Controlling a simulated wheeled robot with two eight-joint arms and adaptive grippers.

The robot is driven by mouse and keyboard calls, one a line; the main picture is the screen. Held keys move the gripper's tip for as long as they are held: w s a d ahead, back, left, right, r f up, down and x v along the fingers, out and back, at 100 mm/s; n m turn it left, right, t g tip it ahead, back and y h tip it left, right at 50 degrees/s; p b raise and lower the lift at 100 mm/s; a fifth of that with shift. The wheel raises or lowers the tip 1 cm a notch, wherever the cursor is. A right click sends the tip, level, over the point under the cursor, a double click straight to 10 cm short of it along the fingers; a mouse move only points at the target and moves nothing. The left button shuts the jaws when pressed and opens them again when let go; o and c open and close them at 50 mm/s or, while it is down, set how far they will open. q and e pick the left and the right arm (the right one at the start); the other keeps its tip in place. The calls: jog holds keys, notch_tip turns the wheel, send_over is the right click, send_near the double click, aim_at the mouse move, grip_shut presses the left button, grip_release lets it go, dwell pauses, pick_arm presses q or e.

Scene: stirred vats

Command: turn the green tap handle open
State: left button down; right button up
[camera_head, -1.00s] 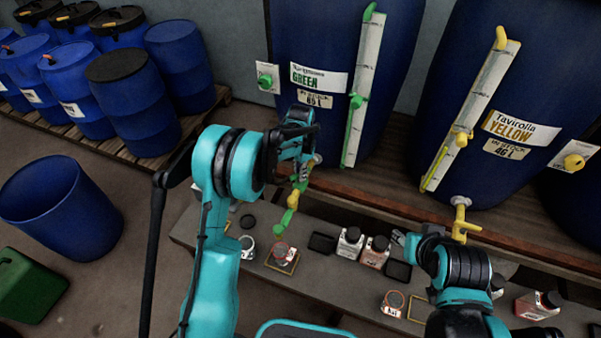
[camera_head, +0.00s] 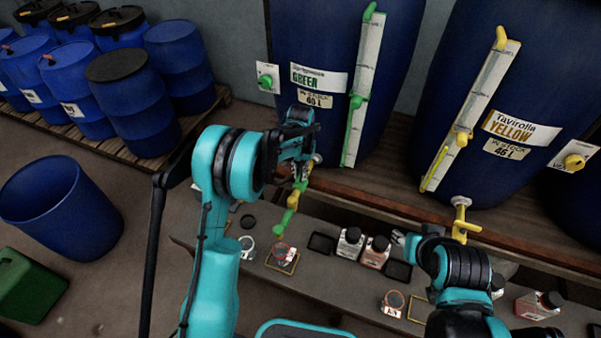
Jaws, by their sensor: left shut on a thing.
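The green tap (camera_head: 287,217) sticks out at the foot of the blue vat labelled GREEN (camera_head: 318,79). Its spout points down, with a yellow part (camera_head: 294,199) just above it. My left gripper (camera_head: 299,172) is at the top of the tap, shut on the tap handle, which the fingers and wrist mostly hide.
The blue vat labelled YELLOW (camera_head: 520,130) stands at right. The bench (camera_head: 335,280) holds several bottles (camera_head: 350,244), dark trays (camera_head: 321,243) and small cups. Blue barrels (camera_head: 130,95) stand on a pallet at left, with an open blue bin (camera_head: 60,210) on the floor.

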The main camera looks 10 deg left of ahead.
dwell(0.4)
pick_arm(q)
jog(key=c, duration=1.6)
grip_release()
jog(key=shift+o, duration=0.2)
notch_tip(320, 180, up, 12)
jog(key=s+a+r+n+t, duration=0.1)
jog(key=s+a+r+t, duration=0.25)
jog(key=s+r, duration=0.85)
jog(key=s+a+f+t, duration=0.1)
jog(key=s+f+t, duration=0.1)
jog(key=s, duration=0.6)
jog(key=s+a+f+n+t, duration=0.1)
jog(key=s+f, duration=0.2)
jog(key=s, duration=0.5)
jog(key=shift+s+f+t, duration=0.15)
jog(key=shift+t, duration=0.2)
